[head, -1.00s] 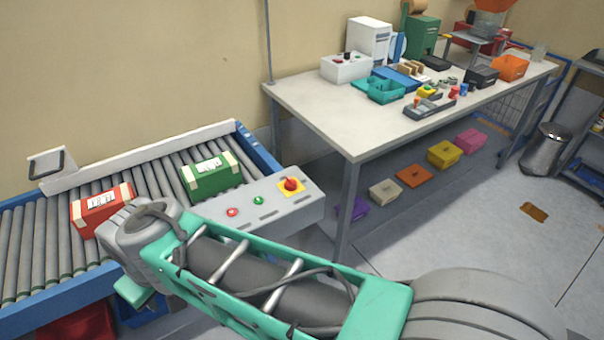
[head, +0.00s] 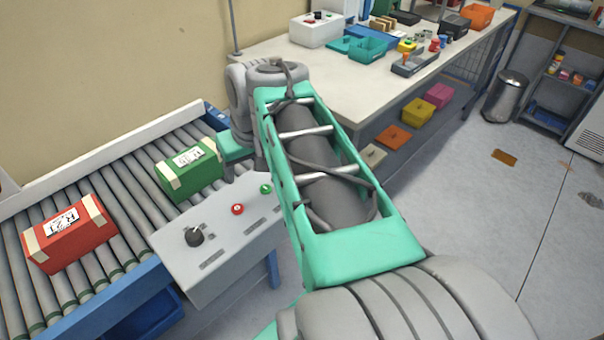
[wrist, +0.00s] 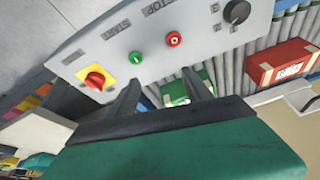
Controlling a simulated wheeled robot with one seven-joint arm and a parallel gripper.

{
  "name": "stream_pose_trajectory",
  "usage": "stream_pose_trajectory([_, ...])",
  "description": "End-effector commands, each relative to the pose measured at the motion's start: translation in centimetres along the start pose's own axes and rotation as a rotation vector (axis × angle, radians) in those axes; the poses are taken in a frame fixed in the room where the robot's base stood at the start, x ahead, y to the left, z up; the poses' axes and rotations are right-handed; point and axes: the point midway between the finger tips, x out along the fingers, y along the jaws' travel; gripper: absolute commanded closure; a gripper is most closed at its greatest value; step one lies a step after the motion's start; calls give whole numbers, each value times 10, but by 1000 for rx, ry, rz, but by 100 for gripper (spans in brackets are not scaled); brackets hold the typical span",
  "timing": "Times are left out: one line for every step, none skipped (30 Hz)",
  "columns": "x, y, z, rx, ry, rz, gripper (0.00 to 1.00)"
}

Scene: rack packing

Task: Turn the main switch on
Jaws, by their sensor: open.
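The main switch (wrist: 95,78) is a red rotary knob on a yellow plate on the grey control panel (wrist: 190,48). In the head view my arm hides it, while the panel's left part (head: 215,250) shows. My gripper (wrist: 161,76) is open and empty, its two dark fingers reaching toward the panel. In the wrist view the switch lies left of the fingers, outside the gap between them. A green button (wrist: 136,57), a red button (wrist: 173,39) and a black knob (wrist: 236,12) share the panel. I cannot tell the switch's position for certain.
The roller conveyor (head: 130,215) beside the panel carries a red box (head: 70,235) and a green box (head: 188,170). A worktable (head: 275,48) with bins and small parts stands behind my arm. Open floor (head: 470,200) lies to the right.

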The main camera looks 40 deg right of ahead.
Motion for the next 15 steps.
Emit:
stream_pose_trajectory([20,40,0,56,15,24,42])
stream_pose_trajectory([19,59,-1,75,22,35,42])
stream_pose_trajectory([16,83,-2,97,32,51,42])
stream_pose_trajectory([14,98,-2,110,36,61,42])
stream_pose_trajectory([11,111,-1,122,40,71,42])
stream_pose_trajectory([8,124,0,134,45,81,42])
stream_pose_trajectory([6,132,0,139,46,87,42])
stream_pose_trajectory([4,137,1,144,47,91,42])
stream_pose_trajectory([4,141,1,145,48,94,42])
stream_pose_trajectory([5,143,1,146,48,94,42])
stream_pose_trajectory([7,143,1,145,48,94,42])
stream_pose_trajectory([13,143,0,142,48,92,42])
stream_pose_trajectory([18,143,0,143,47,92,42])
stream_pose_trajectory([24,143,0,143,46,92,42])
stream_pose_trajectory([33,144,0,143,47,92,42])
